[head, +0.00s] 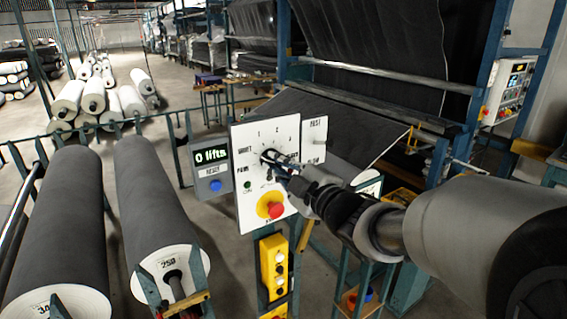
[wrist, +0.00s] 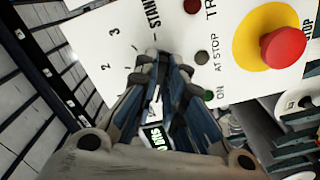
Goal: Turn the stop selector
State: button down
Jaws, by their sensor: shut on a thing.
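The white control panel (head: 250,140) stands upright in the middle of the head view, with a dial marked with numbers and words. The dark stop selector (head: 267,155) sits at the dial's centre and is mostly hidden by my gripper. My gripper (head: 276,162) reaches in from the right and is shut on the selector. In the wrist view, the fingertips (wrist: 162,58) meet close to the panel face (wrist: 110,25). The knob between them is hidden there, so its pointing direction cannot be told.
A red push button (head: 275,210) on a yellow disc sits just below the dial. A grey box (head: 214,168) reading "0 lifts", with a blue button, is at the panel's left. A yellow button box (head: 273,262) hangs below.

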jog(key=m, duration=0.3)
jog(key=shift+m, duration=0.4)
jog(key=m+p, duration=0.1)
jog(key=m, duration=0.3)
jog(key=shift+s+a+m+p, duration=0.1)
jog(key=shift+m+p, duration=0.2)
jog(key=shift+p, duration=0.1)
jog(key=m+p, duration=0.1)
jog(key=m, duration=0.3)
jog(key=shift+p, duration=0.3)
jog(key=shift+a+m+p, duration=0.1)
jog(key=shift+m+p, duration=0.4)
jog(key=shift+m, duration=1.1)
jog(key=shift+f, duration=0.1)
jog(key=c, duration=1.7)
grip_release()
